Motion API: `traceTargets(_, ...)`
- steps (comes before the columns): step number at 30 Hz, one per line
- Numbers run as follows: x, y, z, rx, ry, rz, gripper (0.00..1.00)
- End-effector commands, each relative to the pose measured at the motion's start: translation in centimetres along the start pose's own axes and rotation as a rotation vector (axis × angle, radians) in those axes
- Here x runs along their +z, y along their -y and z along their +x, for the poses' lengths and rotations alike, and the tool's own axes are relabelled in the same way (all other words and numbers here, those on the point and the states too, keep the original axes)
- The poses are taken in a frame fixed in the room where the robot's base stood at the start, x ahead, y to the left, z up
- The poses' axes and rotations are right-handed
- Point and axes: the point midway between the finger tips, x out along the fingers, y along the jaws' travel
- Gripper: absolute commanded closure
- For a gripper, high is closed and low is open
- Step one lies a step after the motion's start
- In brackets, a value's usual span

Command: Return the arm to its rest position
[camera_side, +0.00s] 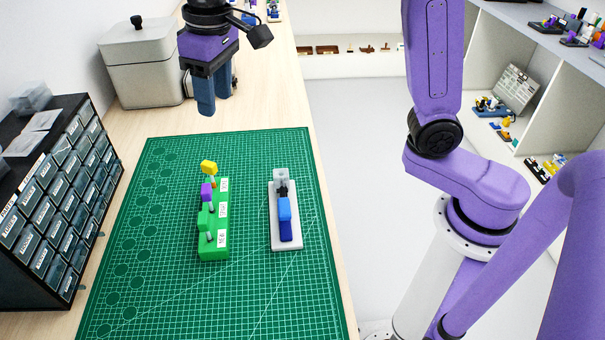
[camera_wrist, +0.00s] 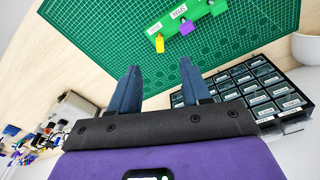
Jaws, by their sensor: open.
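My gripper (camera_side: 214,98) hangs above the far edge of the green mat, its blue fingers pointing down. In the wrist view my gripper (camera_wrist: 158,90) shows both fingers apart with nothing between them. On the mat, a green block (camera_side: 213,250) with white labels holds a yellow piece (camera_side: 208,167), a purple piece (camera_side: 207,191) and a green piece (camera_side: 204,218) in a row. To its right, a light grey base (camera_side: 288,243) carries a blue part (camera_side: 285,211) with black and grey parts behind it. My gripper is clear of all of these.
The green cutting mat (camera_side: 150,270) lies on a wooden bench. A black drawer cabinet (camera_side: 60,190) stands at the left, with a grey lidded box (camera_side: 146,70) behind it. A shelf (camera_side: 545,70) with small models is at the right. Much of the mat is bare.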

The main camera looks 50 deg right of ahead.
Motion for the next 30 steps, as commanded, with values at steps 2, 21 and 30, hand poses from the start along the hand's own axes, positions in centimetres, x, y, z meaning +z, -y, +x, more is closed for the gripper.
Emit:
traceTargets(2, 2.2, 0.0, 0.4, -0.005, 0.007, -0.056, 0.53)
traceTargets(21, 22.1, -2.1, 4.7, -0.040, 0.054, -0.508, 0.53)
traceTargets(30, 30.0, -4.0, 6.7, -0.050, 0.069, -0.673, 0.53)
